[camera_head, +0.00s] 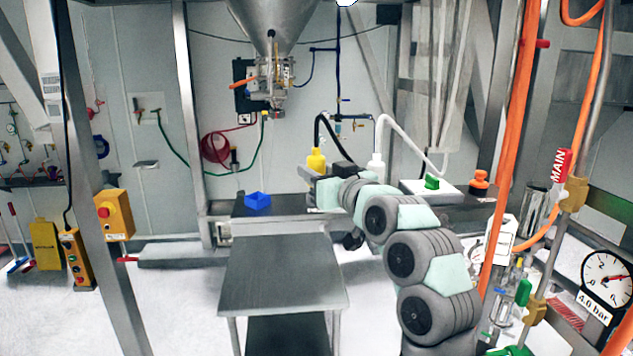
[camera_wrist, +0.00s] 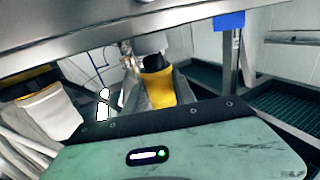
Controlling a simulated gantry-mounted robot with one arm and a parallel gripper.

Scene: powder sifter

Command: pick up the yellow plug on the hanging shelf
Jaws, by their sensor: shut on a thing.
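The yellow plug (camera_head: 316,162) stands upright at the back, with a black hose curving out of its top. It also shows in the wrist view (camera_wrist: 158,90), with a black upper part. My gripper (camera_wrist: 160,78) is shut on the yellow plug, with a grey finger on each side of its body. In the head view, my wrist is just in front of and below the plug, and hides its lower end.
A white plug (camera_head: 376,162) with a white hose stands to the right. Further right are a white box with a green knob (camera_head: 432,182) and an orange knob (camera_head: 479,180). The grey table (camera_head: 282,270) in front is bare.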

